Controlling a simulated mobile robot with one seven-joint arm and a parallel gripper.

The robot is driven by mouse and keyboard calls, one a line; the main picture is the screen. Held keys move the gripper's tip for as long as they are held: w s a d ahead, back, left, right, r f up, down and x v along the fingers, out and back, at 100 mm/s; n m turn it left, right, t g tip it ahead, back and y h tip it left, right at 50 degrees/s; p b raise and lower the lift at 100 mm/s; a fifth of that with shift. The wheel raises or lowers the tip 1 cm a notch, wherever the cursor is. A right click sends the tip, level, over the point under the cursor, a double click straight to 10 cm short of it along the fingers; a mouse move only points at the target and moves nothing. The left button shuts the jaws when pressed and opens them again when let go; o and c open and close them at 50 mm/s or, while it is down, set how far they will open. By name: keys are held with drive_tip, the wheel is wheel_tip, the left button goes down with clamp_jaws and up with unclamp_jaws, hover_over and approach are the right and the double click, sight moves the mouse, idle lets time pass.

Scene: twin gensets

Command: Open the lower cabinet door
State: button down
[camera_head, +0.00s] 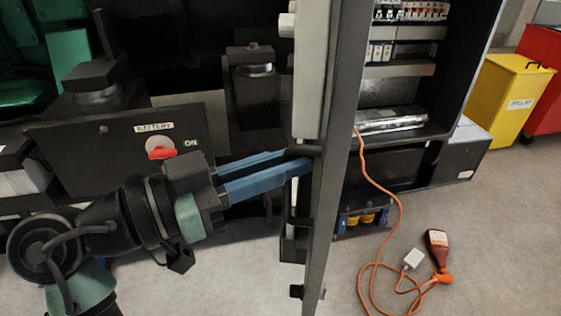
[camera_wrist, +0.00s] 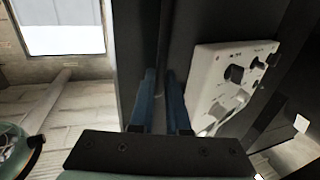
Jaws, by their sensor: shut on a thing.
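The cabinet door (camera_head: 332,160) stands open and shows nearly edge-on in the head view, a tall dark grey panel. The cabinet's inside (camera_head: 400,92) is exposed to its right. A dark handle (camera_head: 296,218) sits on the door's left face. My gripper (camera_head: 297,160) has long blue fingers reaching right to this handle, and it is shut on it. In the wrist view, the blue fingers (camera_wrist: 160,85) lie either side of a dark upright bar; their tips are partly hidden against the dark door.
A battery box (camera_head: 100,150) with a red switch stands behind my arm. An orange cable (camera_head: 398,215) runs from the cabinet to a red handheld device (camera_head: 437,247) on the floor. Yellow (camera_head: 507,100) and red (camera_head: 541,75) bins stand right. A white control panel (camera_wrist: 230,85) is beside the fingers.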

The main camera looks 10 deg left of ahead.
drive_tip(key=shift+w+a, duration=0.1)
drive_tip(key=shift+w, duration=0.15)
drive_tip(key=c, duration=1.2)
unclamp_jaws()
drive_tip(key=shift+f, duration=0.1)
drive_tip(key=o, duration=0.3)
drive_tip(key=shift+w+f, duration=0.15)
drive_tip(key=shift+w, duration=0.15)
drive_tip(key=shift+s, duration=0.15)
drive_tip(key=shift+a, duration=0.1)
drive_tip(key=p+v, duration=0.1)
drive_tip(key=v, duration=1.1)
drive_tip(key=shift+s+a, duration=0.25)
drive_tip(key=shift+s, duration=0.05)
